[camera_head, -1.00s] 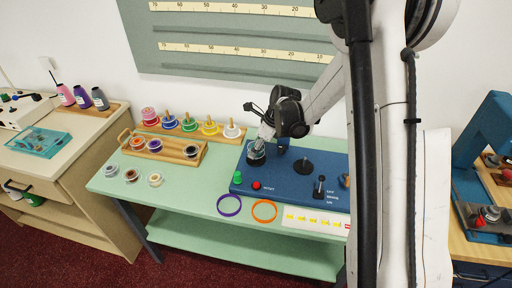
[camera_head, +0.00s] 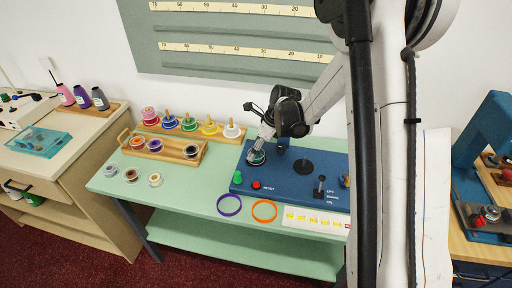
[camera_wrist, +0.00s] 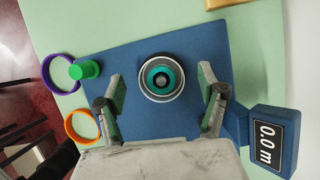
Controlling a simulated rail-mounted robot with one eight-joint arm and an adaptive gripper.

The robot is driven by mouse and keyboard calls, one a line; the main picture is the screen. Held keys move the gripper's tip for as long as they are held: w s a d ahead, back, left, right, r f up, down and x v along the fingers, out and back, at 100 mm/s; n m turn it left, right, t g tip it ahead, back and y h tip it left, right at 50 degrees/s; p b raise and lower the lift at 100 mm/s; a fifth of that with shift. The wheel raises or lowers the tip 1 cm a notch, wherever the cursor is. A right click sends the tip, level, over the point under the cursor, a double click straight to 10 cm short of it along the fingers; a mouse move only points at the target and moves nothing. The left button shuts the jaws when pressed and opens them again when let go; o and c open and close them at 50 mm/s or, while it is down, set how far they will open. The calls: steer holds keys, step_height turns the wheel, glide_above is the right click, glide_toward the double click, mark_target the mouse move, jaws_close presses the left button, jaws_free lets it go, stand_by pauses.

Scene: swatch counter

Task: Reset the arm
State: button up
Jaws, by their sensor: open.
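My gripper (camera_head: 262,146) is over the left part of the blue machine base (camera_head: 293,196) on the green table. In the wrist view my gripper (camera_wrist: 162,98) is open, with its two fingers apart on either side of a round grey cup with a teal spool (camera_wrist: 162,78) in it. The fingers appear not to touch it. In the head view the teal spool (camera_head: 257,157) shows just under the fingertips. My arm (camera_head: 330,88) reaches down to it from the upper right.
A purple ring (camera_head: 229,206) and an orange ring (camera_head: 264,211) lie in front of the base. A green button (camera_head: 237,177), a red button (camera_head: 256,185) and a lever (camera_head: 320,187) stand on it. A wooden spool tray (camera_head: 180,155) is to the left. A display (camera_wrist: 268,140) reads 0.0 m.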

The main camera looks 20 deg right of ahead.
steer(key=shift+r, duration=0.1)
steer(key=shift+r+p, duration=1.45)
steer(key=shift+r, duration=1.95)
